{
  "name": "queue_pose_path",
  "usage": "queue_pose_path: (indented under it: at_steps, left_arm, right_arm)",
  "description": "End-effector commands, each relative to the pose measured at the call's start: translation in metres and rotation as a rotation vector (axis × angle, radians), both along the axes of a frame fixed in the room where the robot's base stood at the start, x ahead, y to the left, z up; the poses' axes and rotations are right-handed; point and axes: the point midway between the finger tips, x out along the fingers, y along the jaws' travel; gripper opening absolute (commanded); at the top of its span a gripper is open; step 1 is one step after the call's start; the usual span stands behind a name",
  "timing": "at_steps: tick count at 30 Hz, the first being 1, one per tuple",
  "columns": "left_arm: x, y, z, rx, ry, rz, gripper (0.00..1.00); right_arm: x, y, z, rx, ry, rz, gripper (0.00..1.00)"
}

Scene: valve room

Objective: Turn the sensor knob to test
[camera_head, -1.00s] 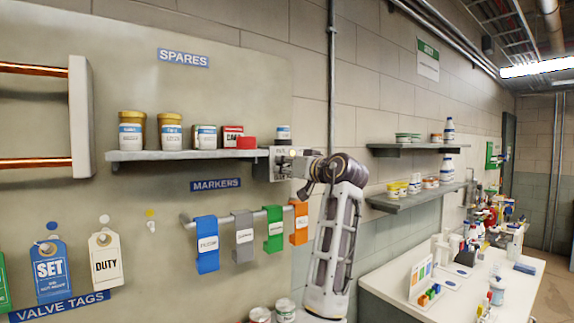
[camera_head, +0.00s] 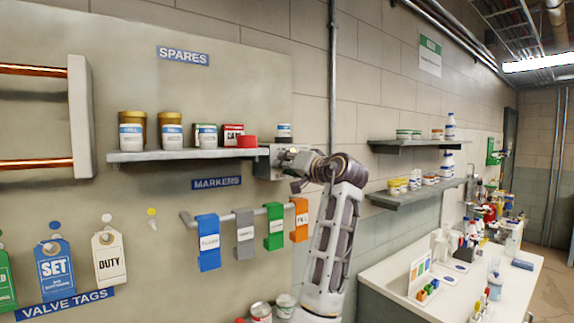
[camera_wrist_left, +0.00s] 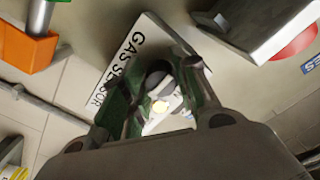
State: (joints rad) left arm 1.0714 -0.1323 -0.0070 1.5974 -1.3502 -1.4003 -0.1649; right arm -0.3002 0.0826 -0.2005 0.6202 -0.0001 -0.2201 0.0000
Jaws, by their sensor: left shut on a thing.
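The gas sensor is a pale grey box (camera_head: 266,163) at the right end of the upper left shelf in the head view. In the left wrist view its plate (camera_wrist_left: 133,52) reads GAS SENSOR. My left gripper (camera_head: 287,158) is at the front of the box, its arm rising from below. In the left wrist view, my left gripper's dark green fingers (camera_wrist_left: 162,92) are shut around the sensor knob, a small pale and dark piece (camera_wrist_left: 160,106). The fingers hide much of the knob, and I cannot read its setting. My right gripper is out of view.
The shelf (camera_head: 185,154) with jars and a red piece ends beside the sensor. A rail with coloured markers (camera_head: 245,235) hangs below. Two more shelves (camera_head: 415,196) and a white bench (camera_head: 390,290) with bottles are to the right.

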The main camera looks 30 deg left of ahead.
Motion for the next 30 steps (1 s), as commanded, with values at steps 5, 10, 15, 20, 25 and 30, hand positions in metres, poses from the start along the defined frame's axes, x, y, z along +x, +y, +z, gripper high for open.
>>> queue_pose_path:
  at_steps: [5,10,15,20,25,30]
  left_arm:
    - [0.000,0.000,0.003,0.005,-0.005,-0.002,0.06]
    - [0.000,0.000,0.002,0.004,-0.005,-0.001,0.50]
    - [0.000,0.000,0.001,0.002,-0.003,-0.001,0.51]
    - [0.000,-0.001,0.001,0.001,-0.002,-0.001,0.51]
    - [-0.001,-0.005,0.000,0.000,-0.002,-0.002,0.51]
    - [-0.006,-0.018,0.000,0.001,-0.001,-0.002,0.51]
  right_arm:
    - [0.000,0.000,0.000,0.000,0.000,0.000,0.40]
    - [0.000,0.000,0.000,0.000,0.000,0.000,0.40]
    - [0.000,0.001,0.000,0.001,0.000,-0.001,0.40]
    - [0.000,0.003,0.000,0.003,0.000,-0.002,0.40]
    - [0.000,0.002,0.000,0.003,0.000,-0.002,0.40]
    - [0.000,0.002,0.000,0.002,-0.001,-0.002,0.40]
